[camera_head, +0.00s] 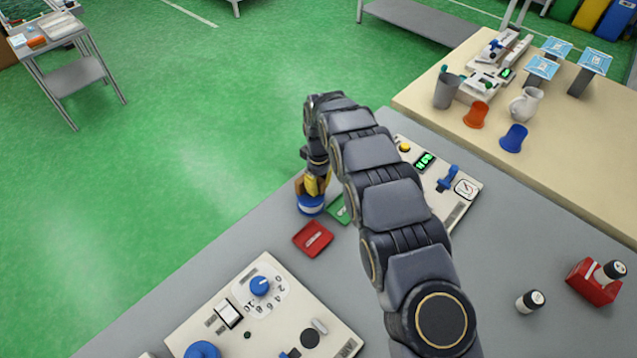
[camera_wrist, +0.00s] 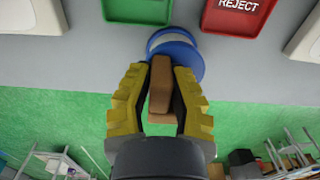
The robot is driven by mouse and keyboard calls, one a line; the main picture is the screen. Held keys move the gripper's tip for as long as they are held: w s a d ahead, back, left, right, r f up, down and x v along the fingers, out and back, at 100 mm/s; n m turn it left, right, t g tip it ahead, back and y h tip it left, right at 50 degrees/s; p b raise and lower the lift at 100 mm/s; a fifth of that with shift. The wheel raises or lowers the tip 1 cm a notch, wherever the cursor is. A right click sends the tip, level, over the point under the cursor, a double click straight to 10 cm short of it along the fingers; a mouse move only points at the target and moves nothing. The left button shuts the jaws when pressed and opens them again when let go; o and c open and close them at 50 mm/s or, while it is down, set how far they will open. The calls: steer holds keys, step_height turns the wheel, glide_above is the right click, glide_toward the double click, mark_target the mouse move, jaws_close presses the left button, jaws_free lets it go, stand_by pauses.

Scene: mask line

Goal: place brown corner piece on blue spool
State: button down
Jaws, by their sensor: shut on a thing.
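My gripper (camera_wrist: 160,98) has yellow fingers and is shut on the brown corner piece (camera_wrist: 162,82), a small block, in the wrist view. The blue spool (camera_wrist: 182,52) is just beyond the fingertips, and the brown piece overlaps its edge in that view. I cannot tell whether the two touch. In the head view the blue spool (camera_head: 310,206) stands near the grey table's far left edge, with my gripper (camera_head: 314,190) right above it. The brown piece (camera_head: 299,185) shows only in small part there, mostly hidden by the gripper.
A red reject tray (camera_head: 313,239) lies close to the spool, and a green tray (camera_head: 339,210) is partly hidden behind my arm. A white control panel (camera_head: 262,318) is at the front, another (camera_head: 455,193) at the right. Green floor lies past the table edge.

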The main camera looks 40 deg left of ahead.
steer(key=shift+f, duration=0.15)
steer(key=c, duration=1.1)
jaws_free()
